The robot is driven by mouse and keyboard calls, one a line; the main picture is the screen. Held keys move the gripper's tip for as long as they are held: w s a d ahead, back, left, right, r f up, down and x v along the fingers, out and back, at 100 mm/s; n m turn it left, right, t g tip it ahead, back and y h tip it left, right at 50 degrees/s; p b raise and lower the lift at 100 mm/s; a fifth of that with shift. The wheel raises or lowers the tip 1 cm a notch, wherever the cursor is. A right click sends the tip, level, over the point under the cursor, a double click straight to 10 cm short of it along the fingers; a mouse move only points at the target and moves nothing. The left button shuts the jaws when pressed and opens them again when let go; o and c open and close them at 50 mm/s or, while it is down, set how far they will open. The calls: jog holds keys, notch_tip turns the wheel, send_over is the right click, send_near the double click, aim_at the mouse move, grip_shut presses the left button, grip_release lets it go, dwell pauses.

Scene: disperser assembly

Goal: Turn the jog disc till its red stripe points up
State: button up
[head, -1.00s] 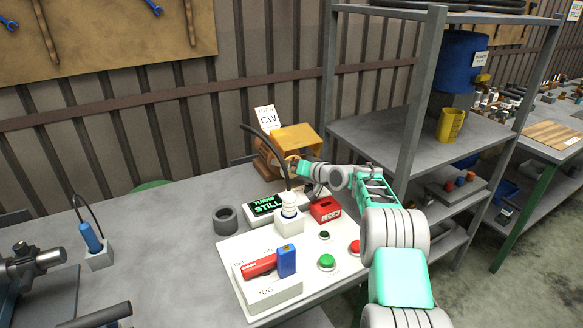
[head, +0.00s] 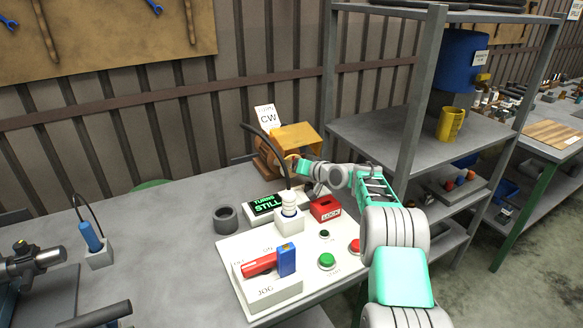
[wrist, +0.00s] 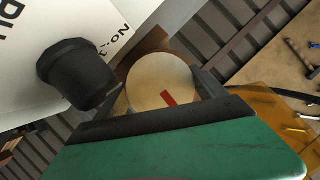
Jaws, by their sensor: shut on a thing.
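The jog disc (wrist: 150,75) is a pale cream round face in the wrist view. Its short red stripe (wrist: 168,98) runs from near the middle toward the lower right of that picture. My gripper (wrist: 162,95) is shut on the disc, with dark fingers at its left and right edges. In the head view my gripper (head: 299,164) is at the front of the orange motor housing (head: 297,137) and hides most of the disc there.
A black knob-like part (wrist: 78,75) on a white lettered surface is close beside the disc. Below my arm stand a red LOCK block (head: 325,208), a cable plug (head: 289,215) and a panel with buttons and a JOG switch (head: 268,280). A shelf post (head: 415,120) rises to the right.

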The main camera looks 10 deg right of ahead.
jog(key=shift+f+n+h+b, duration=0.15)
jog(key=shift+n+h+b, duration=0.2)
jog(key=shift+b, duration=0.55)
jog(key=o, duration=1.3)
jog(key=shift+r, duration=0.2)
jog(key=v, duration=0.6)
jog(key=shift+s+d+r, duration=0.1)
jog(key=shift+s+d, duration=0.1)
jog(key=shift+s, duration=0.15)
jog(key=shift+s+d+r, duration=0.15)
jog(key=shift+s, duration=0.3)
jog(key=shift+r, duration=0.1)
